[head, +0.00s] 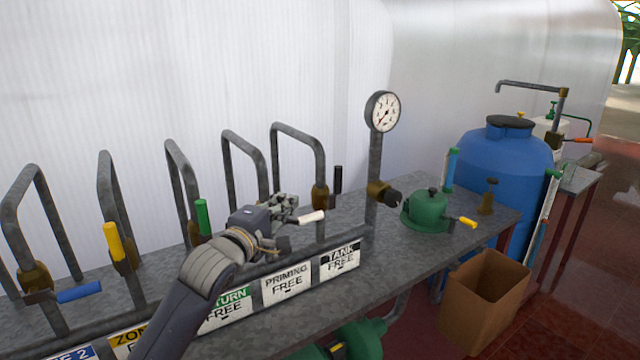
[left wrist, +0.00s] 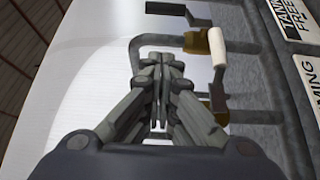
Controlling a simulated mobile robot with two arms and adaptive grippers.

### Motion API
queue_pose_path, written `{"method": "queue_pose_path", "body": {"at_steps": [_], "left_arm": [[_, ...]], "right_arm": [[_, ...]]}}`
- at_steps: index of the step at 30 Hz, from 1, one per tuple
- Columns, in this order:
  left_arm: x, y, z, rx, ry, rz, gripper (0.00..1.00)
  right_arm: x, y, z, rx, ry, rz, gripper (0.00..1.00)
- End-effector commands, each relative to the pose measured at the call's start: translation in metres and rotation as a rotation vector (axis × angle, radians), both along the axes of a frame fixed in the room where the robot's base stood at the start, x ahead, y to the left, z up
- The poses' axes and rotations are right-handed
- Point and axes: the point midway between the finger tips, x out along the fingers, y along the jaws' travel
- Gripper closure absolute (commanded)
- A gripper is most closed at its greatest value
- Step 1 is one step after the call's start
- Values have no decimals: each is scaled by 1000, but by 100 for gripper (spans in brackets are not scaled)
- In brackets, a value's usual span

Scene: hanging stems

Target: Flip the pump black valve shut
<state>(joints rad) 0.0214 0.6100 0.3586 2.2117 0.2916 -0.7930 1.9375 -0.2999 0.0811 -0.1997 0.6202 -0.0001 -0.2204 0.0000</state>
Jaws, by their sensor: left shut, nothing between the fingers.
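A black lever handle (head: 338,180) stands upright at the brass valve (head: 320,197) on the rightmost hooped pipe, behind the TANK FREE sign. It also shows at the top of the left wrist view (left wrist: 165,8). My left gripper (head: 290,204) is shut and empty, to the left of the black handle and apart from it. In the left wrist view its fingers (left wrist: 158,65) are together. A white handle (head: 312,217) lies nearly level just right of the gripper; it also shows in the left wrist view (left wrist: 217,47). Whether the gripper touches the white handle's valve I cannot tell.
Green (head: 203,217), yellow (head: 112,241) and blue (head: 80,292) handles sit on pipes to the left. A gauge (head: 382,111) tops a post with a black-ended brass fitting (head: 383,192). A green dome (head: 427,209) stands right. A cardboard box (head: 485,300) is on the floor.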

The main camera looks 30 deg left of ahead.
Motion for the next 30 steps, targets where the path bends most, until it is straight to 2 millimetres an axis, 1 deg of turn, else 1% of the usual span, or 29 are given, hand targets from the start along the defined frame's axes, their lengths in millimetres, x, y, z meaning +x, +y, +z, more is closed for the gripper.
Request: {"method": "queue_pose_path", "body": {"at_steps": [7,11,14,21,27,30], "left_arm": [[1,0,0,2,1,0,100],[9,2,1,2,0,1,100],[22,5,2,3,2,1,100],[67,14,3,3,2,1,100],[100,20,3,4,2,1,100],[114,9,2,2,2,-1,100]], "right_arm": [[-1,0,0,0,1,0,60],[-1,0,3,0,1,0,60],[-1,0,7,0,1,0,60],[-1,0,18,0,1,0,60],[-1,0,26,0,1,0,60],[-1,0,33,0,0,0,60]]}}
